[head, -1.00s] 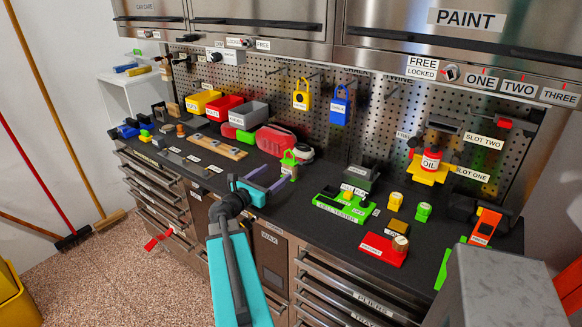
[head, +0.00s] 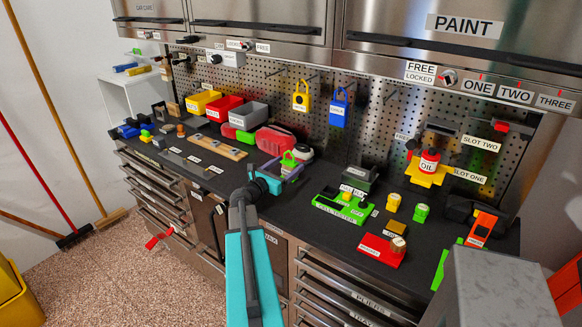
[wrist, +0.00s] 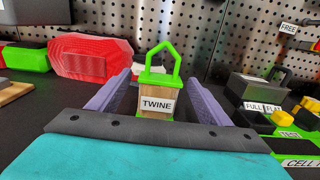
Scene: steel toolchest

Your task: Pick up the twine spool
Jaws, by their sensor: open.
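The twine spool (wrist: 157,103) is a wooden block with a white TWINE label, a green base and a green pointed loop on top. It stands upright on the dark worktop in the wrist view. In the head view its green loop (head: 289,158) shows, with its lower part partly hidden by my gripper. My gripper (wrist: 157,92) is open, with one purple finger on each side of the spool. It also shows in the head view (head: 283,170), low over the worktop.
A red ribbed case (wrist: 90,57) lies behind and left of the spool. A dark box labelled FULL and FLAT (wrist: 258,92) and the green cell tester (head: 340,208) stand to the right. The perforated back panel (wrist: 200,30) rises behind. Some bare worktop lies around the spool.

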